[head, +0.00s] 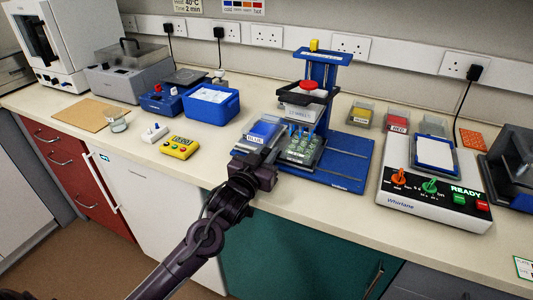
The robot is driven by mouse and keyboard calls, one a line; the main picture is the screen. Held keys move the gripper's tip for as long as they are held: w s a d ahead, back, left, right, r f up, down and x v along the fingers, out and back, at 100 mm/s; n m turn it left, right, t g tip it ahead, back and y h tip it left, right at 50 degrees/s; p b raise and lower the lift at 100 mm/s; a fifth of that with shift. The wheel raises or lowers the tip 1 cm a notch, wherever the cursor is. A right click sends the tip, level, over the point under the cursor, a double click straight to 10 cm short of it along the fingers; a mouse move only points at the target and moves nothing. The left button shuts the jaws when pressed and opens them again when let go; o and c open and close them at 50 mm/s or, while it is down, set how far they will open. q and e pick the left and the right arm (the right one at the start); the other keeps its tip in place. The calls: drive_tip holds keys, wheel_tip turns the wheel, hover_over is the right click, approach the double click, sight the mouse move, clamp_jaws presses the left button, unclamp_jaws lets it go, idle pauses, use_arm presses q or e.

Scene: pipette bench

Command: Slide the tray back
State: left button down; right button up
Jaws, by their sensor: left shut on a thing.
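The tray (285,162) sits low at the front left of the blue pipetting stand (345,160). It carries a reservoir of blue liquid labelled BLUE (264,130) on the left and a well plate (304,149) on the right. The multichannel pipette head (300,113) is above the plate, with its blue tips close over the wells. My left gripper (256,167) is at the tray's front edge, shut on the tray; its fingertips are largely hidden by its own body. My right gripper is not in view.
A Whirlane shaker (433,197) reading READY stands to the right, with yellow and red reservoirs (397,121) behind. A yellow timer (180,147), a white switch box (155,133) and a blue tub (211,103) are left. Bare bench lies between the timer and the stand.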

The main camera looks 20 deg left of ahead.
use_arm(q)
drive_tip(key=d, duration=0.4)
drive_tip(key=d+p, duration=0.1)
drive_tip(key=d, duration=0.7)
drive_tip(key=shift+s+d, duration=0.25)
drive_tip(key=shift+d, duration=0.15)
drive_tip(key=c, duration=1.3)
unclamp_jaws()
drive_tip(key=shift+d, duration=0.2)
drive_tip(key=shift+a, duration=0.1)
drive_tip(key=shift+s+f, duration=0.1)
drive_tip(key=shift+s, duration=0.15)
drive_tip(key=s, duration=0.7)
drive_tip(key=shift+s+a+b, duration=0.1)
drive_tip(key=shift+s+b, duration=0.05)
drive_tip(key=shift+b, duration=0.15)
